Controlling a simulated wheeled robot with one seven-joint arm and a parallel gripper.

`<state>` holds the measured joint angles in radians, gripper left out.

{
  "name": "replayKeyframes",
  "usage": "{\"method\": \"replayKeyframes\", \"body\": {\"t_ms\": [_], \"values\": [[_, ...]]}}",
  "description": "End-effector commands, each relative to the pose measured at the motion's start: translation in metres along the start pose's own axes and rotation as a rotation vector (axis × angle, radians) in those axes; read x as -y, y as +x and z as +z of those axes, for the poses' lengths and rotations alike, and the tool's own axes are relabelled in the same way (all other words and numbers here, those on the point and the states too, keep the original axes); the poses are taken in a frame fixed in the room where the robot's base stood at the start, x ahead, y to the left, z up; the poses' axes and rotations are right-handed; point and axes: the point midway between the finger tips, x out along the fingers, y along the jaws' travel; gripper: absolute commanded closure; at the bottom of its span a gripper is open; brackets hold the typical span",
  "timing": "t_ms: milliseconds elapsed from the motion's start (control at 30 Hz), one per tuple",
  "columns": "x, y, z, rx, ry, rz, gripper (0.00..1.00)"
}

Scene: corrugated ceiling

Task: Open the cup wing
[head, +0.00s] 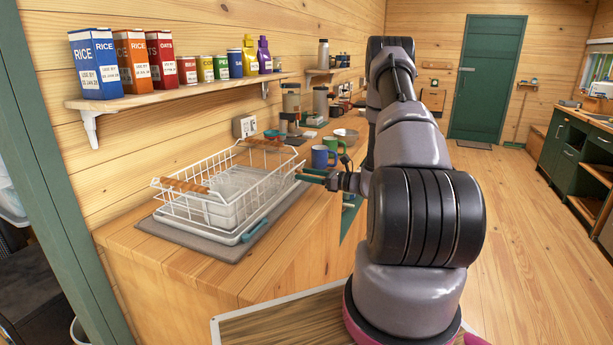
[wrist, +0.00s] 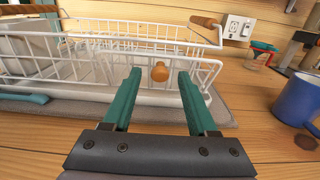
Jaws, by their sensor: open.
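The white wire dish rack (head: 222,219) stands on a grey mat on the wooden counter; its near wire end fills the upper wrist view (wrist: 120,44). A small round wooden knob (wrist: 160,72) sticks out from that wire side. In the head view my gripper (head: 303,178) is at the right end of the rack, partly hidden by my arm.
A blue mug (head: 322,157) stands close to my gripper, also at the right of the wrist view (wrist: 298,100). A green mug (head: 337,146) and a metal bowl (head: 345,136) are behind it. A shelf (head: 180,92) with boxes hangs above the rack.

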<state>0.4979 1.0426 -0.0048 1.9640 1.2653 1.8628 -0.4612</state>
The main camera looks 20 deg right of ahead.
Motion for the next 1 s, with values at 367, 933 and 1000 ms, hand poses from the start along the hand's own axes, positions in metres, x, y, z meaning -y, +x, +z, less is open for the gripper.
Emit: {"method": "replayKeyframes", "body": {"t_ms": [367,933,1000], "values": [[0.0,0.0011,-0.0001,0.0,0.0,0.0,0.83],[0.0001,0.0008,-0.0002,0.0,0.0,0.0,1.0],[0.0001,0.0008,-0.0002,0.0,0.0,0.0,1.0]]}}
